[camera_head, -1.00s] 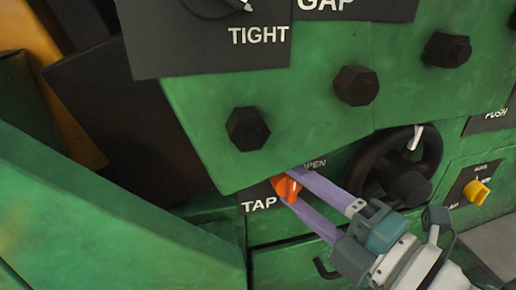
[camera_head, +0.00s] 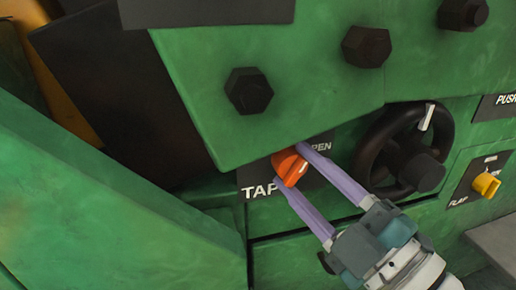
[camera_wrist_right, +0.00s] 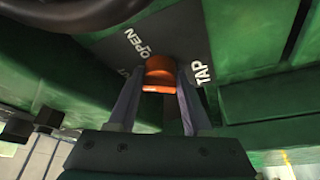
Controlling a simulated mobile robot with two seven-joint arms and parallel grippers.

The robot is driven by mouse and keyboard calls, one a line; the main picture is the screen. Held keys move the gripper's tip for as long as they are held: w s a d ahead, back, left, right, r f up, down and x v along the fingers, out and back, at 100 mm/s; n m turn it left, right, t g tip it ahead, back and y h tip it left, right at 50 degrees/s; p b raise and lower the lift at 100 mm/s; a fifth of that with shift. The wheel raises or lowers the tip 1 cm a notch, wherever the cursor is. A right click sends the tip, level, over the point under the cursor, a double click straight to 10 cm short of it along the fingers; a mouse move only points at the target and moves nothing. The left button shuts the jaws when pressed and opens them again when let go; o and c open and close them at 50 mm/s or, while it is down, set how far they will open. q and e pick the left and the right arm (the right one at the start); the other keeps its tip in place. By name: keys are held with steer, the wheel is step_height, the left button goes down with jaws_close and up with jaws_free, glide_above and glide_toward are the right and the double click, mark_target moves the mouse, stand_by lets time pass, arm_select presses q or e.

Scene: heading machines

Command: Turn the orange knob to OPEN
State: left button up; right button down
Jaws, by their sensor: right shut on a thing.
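The orange knob (camera_head: 289,168) sits on a dark plate (camera_head: 318,178) lettered TAP, with OPEN partly covered by my gripper. My right gripper (camera_head: 288,165) comes in from the lower right, and its two long purple fingers are shut on the knob, one on each side. In the right wrist view the orange knob (camera_wrist_right: 160,73) lies between the fingertips, with the words OPEN and TAP on either side of it. A white mark on the knob shows in the head view; where exactly it points is hard to tell. My left gripper is not in view.
A black handwheel (camera_head: 405,150) stands right of the knob, close to my right fingers. A yellow knob (camera_head: 486,185) is farther right. A green panel with large dark bolts (camera_head: 249,91) overhangs just above the knob. A green slanted cover (camera_head: 110,215) fills the left.

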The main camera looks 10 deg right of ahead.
steer(key=m, duration=0.1)
steer(key=m+t+h+b, duration=0.1)
steer(key=m, duration=0.1)
steer(key=shift+f+m, duration=0.2)
steer(key=shift+m, duration=0.1)
steer(key=m, duration=0.2)
steer(key=m+t+h+b, duration=0.1)
steer(key=m, duration=0.1)
steer(key=shift+a+m+t+h, duration=0.2)
steer(key=shift+m+t+h, duration=0.1)
steer(key=shift+m, duration=0.1)
steer(key=m+h, duration=0.2)
steer(key=m, duration=0.1)
steer(key=m+t+h+b, duration=0.1)
steer(key=m, duration=0.3)
steer(key=shift+a+h, duration=0.15)
steer(key=shift+h, duration=0.25)
steer(key=shift+m, duration=0.4)
steer(key=shift+c, duration=1.6)
jaws_free()
steer(key=shift+s, duration=0.1)
steer(key=v, duration=0.9)
steer(key=shift+s+f, duration=0.2)
steer(key=shift+s, duration=0.15)
